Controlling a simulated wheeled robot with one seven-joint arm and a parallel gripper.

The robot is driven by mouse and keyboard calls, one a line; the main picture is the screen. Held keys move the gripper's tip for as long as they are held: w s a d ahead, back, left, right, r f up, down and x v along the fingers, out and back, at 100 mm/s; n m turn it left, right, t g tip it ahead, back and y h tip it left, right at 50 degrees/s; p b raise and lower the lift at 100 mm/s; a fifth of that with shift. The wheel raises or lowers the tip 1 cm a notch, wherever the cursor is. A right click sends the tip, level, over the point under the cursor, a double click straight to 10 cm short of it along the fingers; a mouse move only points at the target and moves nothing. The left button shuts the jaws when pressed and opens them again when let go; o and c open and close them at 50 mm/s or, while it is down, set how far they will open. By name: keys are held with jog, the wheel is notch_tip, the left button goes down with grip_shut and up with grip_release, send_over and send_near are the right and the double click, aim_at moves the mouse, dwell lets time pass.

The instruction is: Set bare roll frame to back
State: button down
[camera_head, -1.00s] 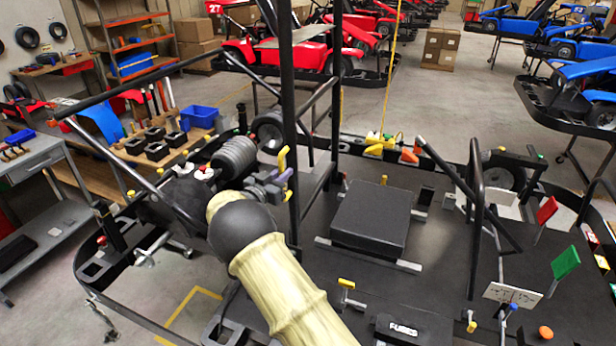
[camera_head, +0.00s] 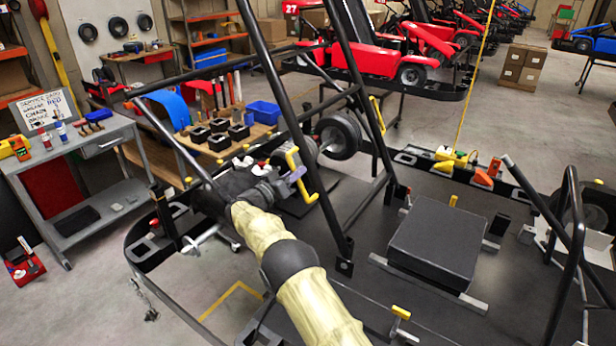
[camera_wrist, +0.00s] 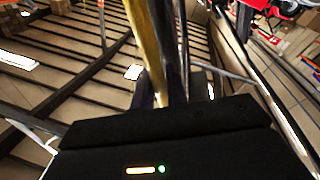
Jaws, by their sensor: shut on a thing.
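The bare roll frame (camera_head: 291,117) is a black tubular frame rising from the dark kart deck. Its uprights lean to the left at the top, and long bars run from it to the left. A yellow grip (camera_head: 296,163) shows beside the near upright. My gripper (camera_head: 293,183) is at this grip, shut on it. In the wrist view the yellow bar (camera_wrist: 146,45) passes between the fingers of my gripper (camera_wrist: 160,88). The top of the frame is outside the head view.
A black seat block (camera_head: 436,243) sits on the deck at right, beside black bars (camera_head: 572,250). A wheel (camera_head: 340,136) is behind the frame. A grey cart (camera_head: 70,175) stands at left, and a bench with a blue bin (camera_head: 263,112) behind. Floor is open at lower left.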

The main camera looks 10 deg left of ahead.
jog(key=shift+w+a+f, duration=0.25)
jog(key=shift+w+a, duration=0.05)
jog(key=shift+a, duration=0.15)
jog(key=shift+a+n+b, duration=0.1)
jog(key=shift+n+b, duration=0.2)
jog(key=shift+b, duration=0.05)
jog(key=shift+a+r, duration=0.1)
jog(key=c, duration=1.5)
grip_release()
jog(key=shift+a, duration=0.1)
jog(key=b+v, duration=0.6)
jog(key=v, duration=1.1)
jog(key=shift+s+f, duration=0.15)
jog(key=shift+f, duration=0.25)
jog(key=shift+a, duration=0.15)
